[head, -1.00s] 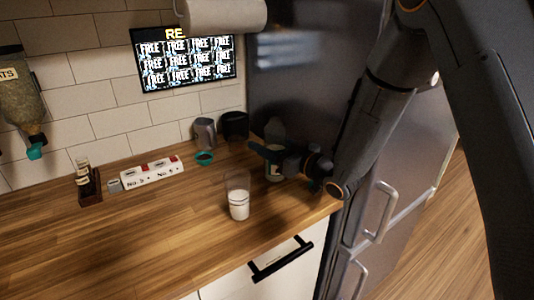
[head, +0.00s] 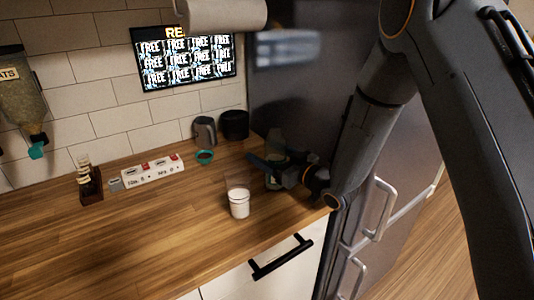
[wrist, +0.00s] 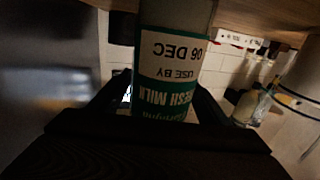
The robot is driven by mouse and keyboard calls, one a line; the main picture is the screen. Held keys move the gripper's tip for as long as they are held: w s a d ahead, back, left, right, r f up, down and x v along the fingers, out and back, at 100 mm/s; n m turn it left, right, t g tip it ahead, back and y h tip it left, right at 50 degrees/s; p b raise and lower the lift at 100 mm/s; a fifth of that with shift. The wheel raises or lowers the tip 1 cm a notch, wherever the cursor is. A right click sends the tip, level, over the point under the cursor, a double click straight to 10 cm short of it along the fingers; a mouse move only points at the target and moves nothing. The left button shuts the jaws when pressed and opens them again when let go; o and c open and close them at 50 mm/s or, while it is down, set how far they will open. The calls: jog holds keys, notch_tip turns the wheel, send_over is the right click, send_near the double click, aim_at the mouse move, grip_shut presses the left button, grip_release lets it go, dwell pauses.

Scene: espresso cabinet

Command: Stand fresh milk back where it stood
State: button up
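The fresh milk is a bottle with a green and white label. It shows at close range in the wrist view (wrist: 170,72), upside down in the picture. In the head view the bottle (head: 276,143) is upright at the back right of the counter, beside the dark fridge, partly hidden by my gripper (head: 264,170). My gripper's fingers flank the bottle in the wrist view (wrist: 160,98). A narrow gap shows between the left finger and the bottle, so the fingers look open around it. The bottle's base is hidden in the wrist view.
A glass of milk (head: 239,203) stands left of the bottle, nearer the counter's front. A teal cup (head: 204,157), a grey jug (head: 205,131) and a black container (head: 234,125) stand behind. The fridge (head: 305,95) closes off the right.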

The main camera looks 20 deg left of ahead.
aim_at(284, 161)
jog(key=shift+r, duration=0.2)
jog(key=b+v, duration=0.2)
jog(key=v, duration=1)
jog(key=shift+b, duration=0.4)
